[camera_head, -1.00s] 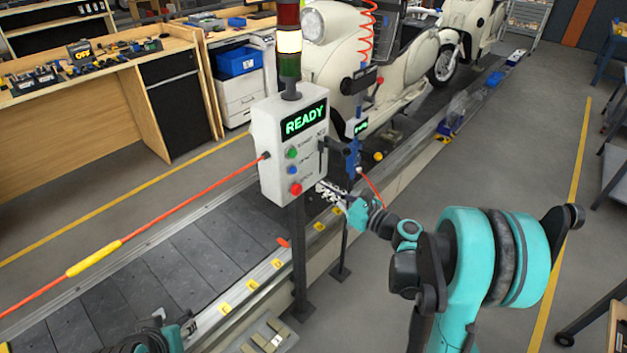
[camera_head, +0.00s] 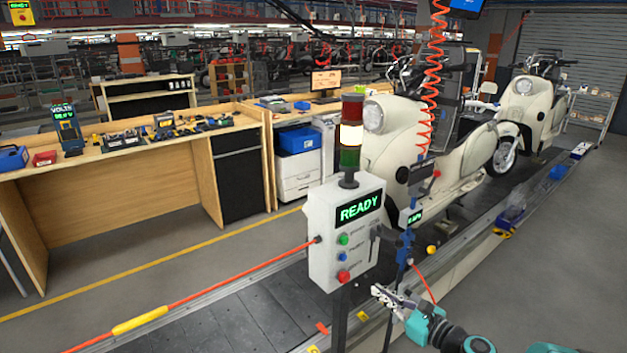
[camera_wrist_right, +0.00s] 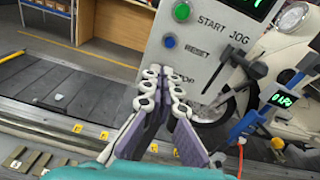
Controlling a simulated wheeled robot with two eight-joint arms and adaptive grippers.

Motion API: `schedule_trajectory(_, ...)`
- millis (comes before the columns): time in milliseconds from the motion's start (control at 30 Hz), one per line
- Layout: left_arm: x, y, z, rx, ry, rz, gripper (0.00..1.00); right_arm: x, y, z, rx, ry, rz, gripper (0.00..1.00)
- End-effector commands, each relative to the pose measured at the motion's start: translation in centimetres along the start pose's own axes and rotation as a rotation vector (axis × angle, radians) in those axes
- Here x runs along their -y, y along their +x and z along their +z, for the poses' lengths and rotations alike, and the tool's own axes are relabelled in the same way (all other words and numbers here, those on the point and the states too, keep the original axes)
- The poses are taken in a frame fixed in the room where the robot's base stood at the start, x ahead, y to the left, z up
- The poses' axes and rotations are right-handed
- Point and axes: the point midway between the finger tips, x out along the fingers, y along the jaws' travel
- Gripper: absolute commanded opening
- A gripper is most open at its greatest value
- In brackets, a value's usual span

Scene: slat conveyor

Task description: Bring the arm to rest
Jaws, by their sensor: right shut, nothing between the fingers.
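My right gripper (camera_head: 378,292) shows at the lower right in the head view, just right of and below the control box (camera_head: 318,232). Its fingers are shut and empty. In the right wrist view the closed fingertips (camera_wrist_right: 163,82) appear in front of the lower part of the box (camera_wrist_right: 212,45), partly covering its lowest button and label. I cannot tell whether they touch it. The forearm is cut off by the bottom edge of the head view. My left gripper is not in view.
The box shows READY and carries a stack light (camera_head: 350,135) lit white. A blue tool (camera_head: 404,248) hangs beside the gripper on a red coiled hose (camera_head: 432,90). Cream scooters (camera_head: 400,140) stand on the slat conveyor (camera_head: 235,318). Grey floor (camera_head: 560,280) is clear at the right.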

Motion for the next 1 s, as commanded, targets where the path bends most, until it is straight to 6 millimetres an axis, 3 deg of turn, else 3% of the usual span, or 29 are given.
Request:
schedule_trajectory(133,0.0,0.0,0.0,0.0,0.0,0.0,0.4,-5.0,0.4,0.0,-0.177,-0.353,0.101,0.0)
schedule_trajectory(267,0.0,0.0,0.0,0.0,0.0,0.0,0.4,-9.4,-0.9,-0.7,-0.338,-0.757,0.245,0.0)
schedule_trajectory(500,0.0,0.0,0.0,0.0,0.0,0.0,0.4,-15.1,-6.8,-2.4,-0.54,-1.523,0.607,0.0)
schedule_trajectory(733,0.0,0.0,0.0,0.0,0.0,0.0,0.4,-16.8,-13.1,-3.5,-0.615,-2.14,0.988,0.0)
schedule_trajectory(833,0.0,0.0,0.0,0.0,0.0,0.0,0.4,-16.8,-14.7,-3.6,-0.621,-2.295,1.101,0.0)
schedule_trajectory(1000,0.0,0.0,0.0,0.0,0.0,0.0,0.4,-16.6,-15.8,-3.6,-0.626,-2.399,1.183,0.0)
